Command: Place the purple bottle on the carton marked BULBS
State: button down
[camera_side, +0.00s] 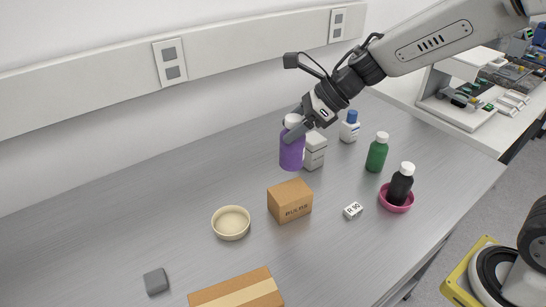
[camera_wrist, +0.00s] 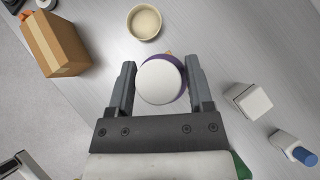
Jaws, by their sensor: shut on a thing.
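The purple bottle (camera_side: 291,154) with a white cap is at the back middle of the bench in the side view. My gripper (camera_side: 297,131) is shut on it near its top. In the wrist view the bottle's white cap (camera_wrist: 160,82) sits between the two fingers of my gripper (camera_wrist: 160,85). I cannot tell for certain whether its base touches the bench. The small brown carton marked BULBS (camera_side: 290,202) stands in front of the bottle, its top bare. In the wrist view it is mostly hidden behind the bottle.
A cream bowl (camera_side: 231,223) is left of the carton. A white box (camera_side: 314,151) stands close right of the bottle. A blue-capped bottle (camera_side: 349,127), a green bottle (camera_side: 377,153) and a black bottle (camera_side: 400,185) in a pink dish stand right. A larger carton (camera_side: 240,290) lies in front.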

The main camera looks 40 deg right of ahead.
aim_at(296, 152)
jog(key=shift+f, duration=3.85)
jog(key=shift+f, duration=0.1)
grip_release()
jog(key=shift+s+d+r, duration=0.2)
jog(key=shift+d+r, duration=0.2)
jog(key=shift+r, duration=0.2)
jog(key=v, duration=1)
jog(key=shift+s+d+r, duration=0.2)
jog(key=shift+s, duration=0.05)
